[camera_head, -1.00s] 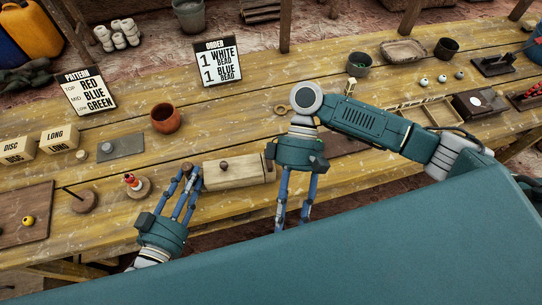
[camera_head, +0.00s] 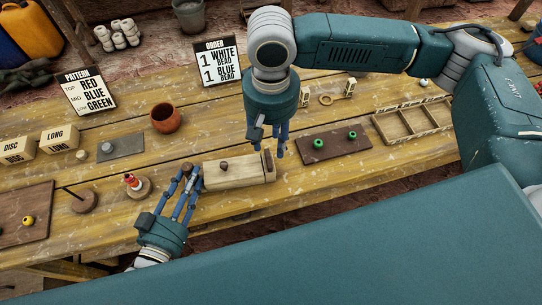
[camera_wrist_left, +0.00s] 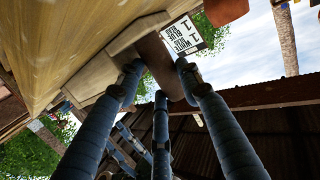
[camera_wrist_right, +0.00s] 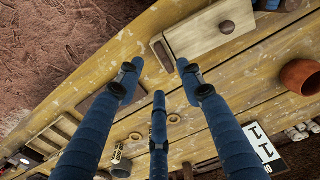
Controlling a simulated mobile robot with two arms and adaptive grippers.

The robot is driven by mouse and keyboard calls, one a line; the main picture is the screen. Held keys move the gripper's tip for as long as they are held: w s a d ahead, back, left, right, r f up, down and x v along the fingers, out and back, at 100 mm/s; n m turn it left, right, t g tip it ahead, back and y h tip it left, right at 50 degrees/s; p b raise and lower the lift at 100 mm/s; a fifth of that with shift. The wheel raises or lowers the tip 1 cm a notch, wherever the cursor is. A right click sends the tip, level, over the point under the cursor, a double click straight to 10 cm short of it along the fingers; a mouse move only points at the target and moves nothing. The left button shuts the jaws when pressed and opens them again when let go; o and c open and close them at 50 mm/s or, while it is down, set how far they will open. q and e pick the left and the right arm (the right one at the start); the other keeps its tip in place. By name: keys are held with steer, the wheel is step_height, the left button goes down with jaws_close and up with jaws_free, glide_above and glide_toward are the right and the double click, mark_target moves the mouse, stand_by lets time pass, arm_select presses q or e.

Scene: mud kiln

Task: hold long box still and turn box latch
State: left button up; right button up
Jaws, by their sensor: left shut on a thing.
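The long box (camera_head: 235,176) is a pale wooden box with a small brown knob on its lid, lying near the table's front edge. My left gripper (camera_head: 188,174) is at its left end, shut around a brown rounded handle (camera_wrist_left: 163,65) there. The box latch (camera_head: 269,164) appears to be the narrow upright piece at the right end. My right gripper (camera_head: 267,150) points down just above and beside that end. Its fingers are spread, with nothing between them. Contact with the latch cannot be told.
A dark board (camera_head: 334,146) with two green rings lies right of the box. A wooden divided tray (camera_head: 412,122) is farther right.

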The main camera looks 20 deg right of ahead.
mark_target(271, 160)
step_height(271, 160, down, 9)
steer(key=shift+r, duration=0.2)
jaws_close()
